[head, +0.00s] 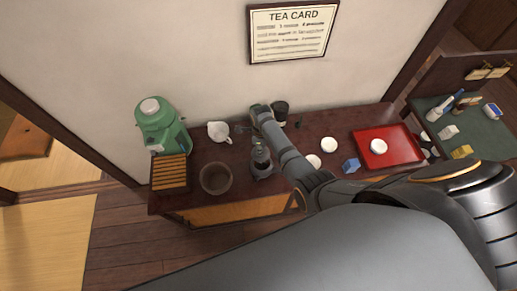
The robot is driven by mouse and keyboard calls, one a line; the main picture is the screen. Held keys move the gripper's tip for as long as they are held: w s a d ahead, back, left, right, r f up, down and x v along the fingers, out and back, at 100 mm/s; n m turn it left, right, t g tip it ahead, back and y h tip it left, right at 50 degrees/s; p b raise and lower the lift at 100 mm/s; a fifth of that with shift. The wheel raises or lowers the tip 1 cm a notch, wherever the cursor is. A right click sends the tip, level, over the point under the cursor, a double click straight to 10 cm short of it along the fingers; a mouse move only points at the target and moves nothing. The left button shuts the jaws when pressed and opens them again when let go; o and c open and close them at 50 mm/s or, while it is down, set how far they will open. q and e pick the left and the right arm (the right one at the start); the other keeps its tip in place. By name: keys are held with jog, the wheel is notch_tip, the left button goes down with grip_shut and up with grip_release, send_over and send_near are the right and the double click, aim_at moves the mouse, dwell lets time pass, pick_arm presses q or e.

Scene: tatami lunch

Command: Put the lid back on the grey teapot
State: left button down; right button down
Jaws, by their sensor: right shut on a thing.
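The grey teapot (262,171) stands on the dark wooden counter, left of the middle of the head view. My right gripper (257,141) comes down over it from the wrist above. It is shut on what looks like the teapot's lid (258,150), small and dark, right over the pot's mouth. I cannot tell whether the lid touches the rim, as it is too small and partly hidden. My left gripper is not in view.
Left on the counter (196,201) are a green dispenser (163,128), a slatted wooden box (169,172), a brown bowl (216,179) and a white pitcher (218,131). Behind is a dark canister (280,112). Right are white cups (329,145), a blue box (351,165) and a red tray (402,148).

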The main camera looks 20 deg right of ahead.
aim_at(259, 159)
jog(key=shift+s+r, duration=0.85)
jog(key=shift+r, duration=0.25)
jog(key=shift+s+a+r, duration=0.1)
jog(key=shift+s+r, duration=0.1)
jog(key=shift+f, duration=0.4)
notch_tip(259, 159, down, 4)
jog(key=shift+f+b, duration=0.15)
jog(key=shift+b, duration=0.6)
jog(key=shift+w+f+b, duration=0.1)
jog(key=shift+f+b, duration=0.35)
jog(key=shift+f, duration=0.2)
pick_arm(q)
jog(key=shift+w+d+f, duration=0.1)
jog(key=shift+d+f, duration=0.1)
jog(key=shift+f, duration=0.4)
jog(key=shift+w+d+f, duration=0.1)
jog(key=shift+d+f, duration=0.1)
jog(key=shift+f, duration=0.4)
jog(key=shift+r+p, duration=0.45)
pick_arm(e)
jog(key=shift+r, duration=0.1)
